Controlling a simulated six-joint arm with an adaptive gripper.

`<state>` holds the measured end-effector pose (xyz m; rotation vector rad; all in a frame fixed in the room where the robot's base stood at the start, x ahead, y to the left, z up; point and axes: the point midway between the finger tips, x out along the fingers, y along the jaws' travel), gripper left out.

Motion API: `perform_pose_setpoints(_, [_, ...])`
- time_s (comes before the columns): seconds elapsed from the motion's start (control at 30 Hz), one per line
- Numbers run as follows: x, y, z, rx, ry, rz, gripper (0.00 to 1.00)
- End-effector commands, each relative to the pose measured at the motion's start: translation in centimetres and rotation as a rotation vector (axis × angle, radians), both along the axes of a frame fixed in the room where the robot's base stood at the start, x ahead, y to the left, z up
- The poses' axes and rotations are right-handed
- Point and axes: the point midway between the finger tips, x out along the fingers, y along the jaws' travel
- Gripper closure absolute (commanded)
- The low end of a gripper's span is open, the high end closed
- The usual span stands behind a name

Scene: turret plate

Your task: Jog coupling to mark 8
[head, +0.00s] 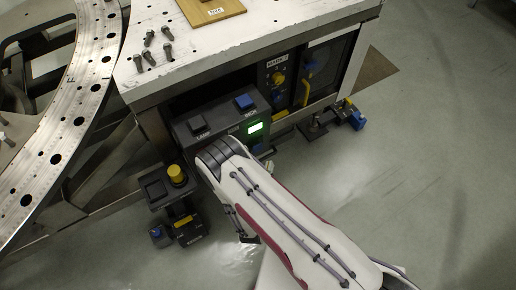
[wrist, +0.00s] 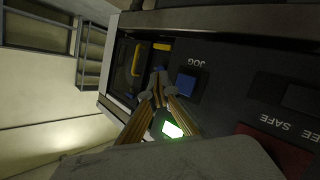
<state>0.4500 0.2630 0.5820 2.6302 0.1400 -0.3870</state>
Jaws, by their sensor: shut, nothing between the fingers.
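The blue button (head: 244,102) sits on the dark control box (head: 183,131) under the table. It also shows in the wrist view (wrist: 186,84), beside the upside-down word JOG. A lit display (head: 255,127) is below the button, and its glow shows by my fingers in the wrist view (wrist: 172,130). My gripper (wrist: 160,78) is shut and empty, with its tips just left of the blue button in the wrist view. I cannot tell whether they touch the panel. The head view hides most of my gripper behind my arm. The display's number is unreadable, and I cannot identify the coupling.
A black button (head: 197,124) marked LAMP is on the box's left. A large metal ring plate (head: 82,90) with holes is at left. Several bolts (head: 149,39) lie on the white table (head: 235,42). A yellow-knobbed fixture (head: 177,174) stands left of my arm. The right floor is clear.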

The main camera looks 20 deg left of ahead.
Motion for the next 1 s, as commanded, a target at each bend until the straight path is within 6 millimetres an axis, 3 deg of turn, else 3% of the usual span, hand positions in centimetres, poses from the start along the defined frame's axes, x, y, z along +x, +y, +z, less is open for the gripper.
perform_pose_setpoints(0.5, [3.0, 3.0, 0.0, 0.0, 0.0, -0.001, 1.0])
perform_pose_setpoints(1.0, [3.5, 3.4, 0.0, 0.0, 0.0, 0.0, 1.0])
